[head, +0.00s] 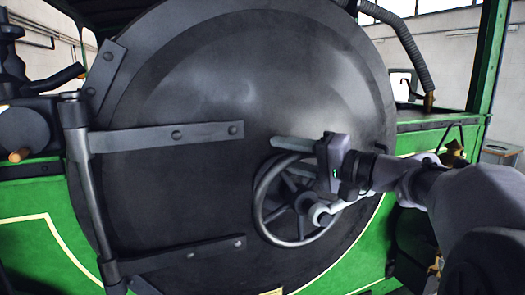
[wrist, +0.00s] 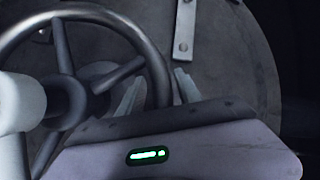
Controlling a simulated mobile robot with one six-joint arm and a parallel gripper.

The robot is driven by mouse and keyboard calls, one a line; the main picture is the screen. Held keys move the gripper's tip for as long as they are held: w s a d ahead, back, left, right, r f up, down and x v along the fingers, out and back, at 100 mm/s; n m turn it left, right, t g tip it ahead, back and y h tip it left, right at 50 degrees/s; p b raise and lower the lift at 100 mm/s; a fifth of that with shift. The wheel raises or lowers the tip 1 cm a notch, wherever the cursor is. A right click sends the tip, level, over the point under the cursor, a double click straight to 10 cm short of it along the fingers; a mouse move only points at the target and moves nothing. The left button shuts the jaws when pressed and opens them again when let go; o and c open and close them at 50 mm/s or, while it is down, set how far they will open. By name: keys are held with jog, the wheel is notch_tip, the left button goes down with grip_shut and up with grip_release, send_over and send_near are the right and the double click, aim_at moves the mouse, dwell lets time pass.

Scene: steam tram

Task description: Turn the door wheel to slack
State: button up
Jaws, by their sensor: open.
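The door wheel (head: 264,211) is a grey spoked ring at the right of the round black door (head: 200,75). In the wrist view the wheel (wrist: 92,13) fills the left side, with spokes running to a dark hub. My gripper (head: 290,156) is at the wheel's upper rim, reaching in from the right. In the wrist view its two pale fingers (wrist: 158,92) are apart, one on each side of the rim. I cannot tell whether either finger touches the rim.
A pale handle (head: 318,212) sticks out in front of the wheel's hub; it looms close at the left in the wrist view (wrist: 20,100). Two hinge straps (head: 165,137) cross the door's left side. A ribbed hose (head: 408,45) hangs at upper right.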

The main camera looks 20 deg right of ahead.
grip_shut()
jog(key=shift+r, duration=0.1)
dwell(1.2)
